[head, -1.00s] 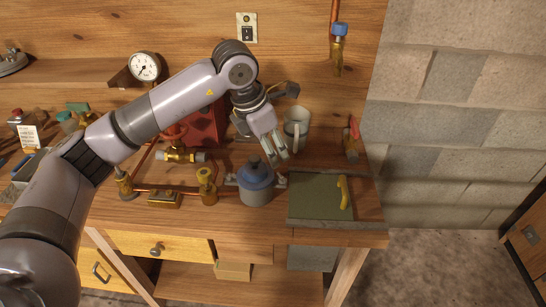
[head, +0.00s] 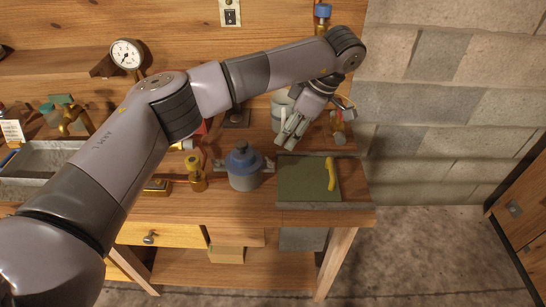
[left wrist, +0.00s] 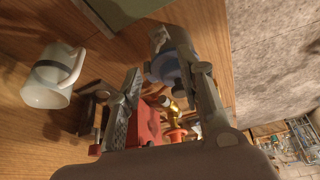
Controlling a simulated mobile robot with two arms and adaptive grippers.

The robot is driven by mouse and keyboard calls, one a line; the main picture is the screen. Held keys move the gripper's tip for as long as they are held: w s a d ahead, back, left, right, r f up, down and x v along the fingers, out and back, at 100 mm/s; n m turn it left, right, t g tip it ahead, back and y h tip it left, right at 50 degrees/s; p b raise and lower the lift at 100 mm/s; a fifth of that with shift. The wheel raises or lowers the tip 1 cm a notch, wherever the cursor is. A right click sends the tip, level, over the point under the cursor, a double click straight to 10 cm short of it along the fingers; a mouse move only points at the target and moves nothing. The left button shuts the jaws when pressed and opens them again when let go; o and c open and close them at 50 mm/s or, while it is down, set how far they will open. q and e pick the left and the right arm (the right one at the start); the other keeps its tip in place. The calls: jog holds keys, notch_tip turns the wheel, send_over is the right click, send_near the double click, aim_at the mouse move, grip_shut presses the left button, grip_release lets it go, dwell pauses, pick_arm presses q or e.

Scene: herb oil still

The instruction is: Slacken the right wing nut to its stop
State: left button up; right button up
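The still pot (head: 244,180) is a grey vessel with a blue lid and dark knob, standing upright on the bench. The right wing nut (head: 268,164) is a small grey piece at the lid's right side; its exact turn is too small to tell. My left gripper (head: 290,143) is above and to the right of the pot, near the back edge of the green mat, apart from the nut. In the left wrist view its fingers (left wrist: 166,72) are spread and empty, with the pot's blue lid (left wrist: 165,68) beyond them. My right gripper is not in view.
A green mat (head: 300,180) with a yellow handle (head: 331,174) lies right of the pot. A white mug (left wrist: 45,85) stands behind my left gripper. A brass fitting (head: 196,178) stands left of the pot. A red box (left wrist: 150,125) shows in the wrist view.

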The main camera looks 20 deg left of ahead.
aim_at(270, 163)
pick_arm(q)
jog(key=p+x, duration=0.1)
jog(key=x, duration=0.9)
jog(key=shift+a+f+p, duration=0.15)
jog(key=shift+f+p, duration=0.15)
jog(key=shift+f, duration=0.05)
jog(key=shift+c, duration=0.5)
